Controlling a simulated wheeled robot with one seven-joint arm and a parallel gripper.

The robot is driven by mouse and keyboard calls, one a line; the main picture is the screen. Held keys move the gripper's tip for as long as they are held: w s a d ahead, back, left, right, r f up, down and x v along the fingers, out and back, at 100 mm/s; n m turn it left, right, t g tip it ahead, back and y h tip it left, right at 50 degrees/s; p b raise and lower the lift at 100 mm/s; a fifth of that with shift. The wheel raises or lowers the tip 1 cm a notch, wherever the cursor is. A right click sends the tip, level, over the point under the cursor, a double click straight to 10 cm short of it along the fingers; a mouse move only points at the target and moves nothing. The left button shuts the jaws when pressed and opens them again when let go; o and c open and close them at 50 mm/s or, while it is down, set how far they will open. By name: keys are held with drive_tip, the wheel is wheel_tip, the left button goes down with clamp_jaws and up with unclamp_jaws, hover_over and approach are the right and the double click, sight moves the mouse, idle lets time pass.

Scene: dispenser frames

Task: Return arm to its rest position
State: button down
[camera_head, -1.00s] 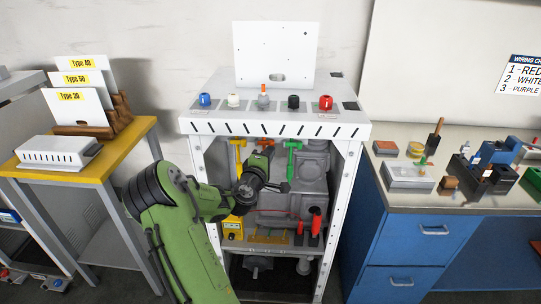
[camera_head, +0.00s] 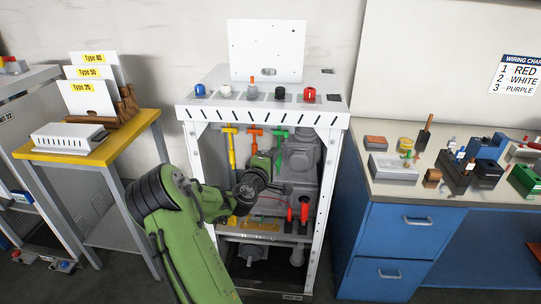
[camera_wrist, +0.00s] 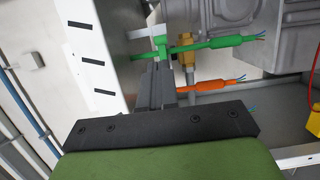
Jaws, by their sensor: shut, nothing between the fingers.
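My green arm reaches into the open front of the white dispenser frame (camera_head: 335,122) in the head view. Its gripper is small and partly hidden there, beside the hanging green-handled part (camera_head: 281,134). In the wrist view my gripper (camera_wrist: 160,72) is shut and empty. Its grey fingertips are close to a green connector (camera_wrist: 212,44) with thin wires; I cannot tell whether they touch. An orange connector (camera_wrist: 205,86) lies just right of the fingers.
A yellow connector (camera_head: 231,150) and an orange one (camera_head: 254,131) hang near the arm. Grey machinery (camera_head: 303,155) fills the frame's interior. A yellow-topped table (camera_head: 100,152) stands left; a blue workbench (camera_head: 390,235) stands right.

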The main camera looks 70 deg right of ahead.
drive_tip(key=shift+s+a+r, duration=0.1)
drive_tip(key=shift+s, duration=0.1)
drive_tip(key=shift+w, duration=0.1)
drive_tip(key=w+a+r+m+t+y+p, duration=0.1)
drive_tip(key=w+a+m+t+y, duration=0.2)
drive_tip(key=a, duration=0.6)
drive_tip(key=w+a+r+m+y+p, duration=0.1)
drive_tip(key=w+a+r+y, duration=0.2)
drive_tip(key=a, duration=0.7)
drive_tip(key=w+a+m+t+y, duration=0.25)
drive_tip(key=a+y, duration=0.25)
drive_tip(key=a, duration=0.4)
drive_tip(key=s+a+r+n+y, duration=0.1)
drive_tip(key=s+a, duration=0.3)
drive_tip(key=a, duration=0.4)
drive_tip(key=s+a+r+n+y+p, duration=0.1)
drive_tip(key=s+a+n+y, duration=0.2)
drive_tip(key=a, duration=0.5)
drive_tip(key=s+a+r+n+y, duration=0.1)
drive_tip(key=s+a+n+y, duration=0.1)
drive_tip(key=s+a, duration=0.3)
drive_tip(key=a+y, duration=0.1)
drive_tip(key=a, duration=0.2)
drive_tip(key=shift+a+r+p, duration=0.25)
drive_tip(key=shift+p, duration=0.15)
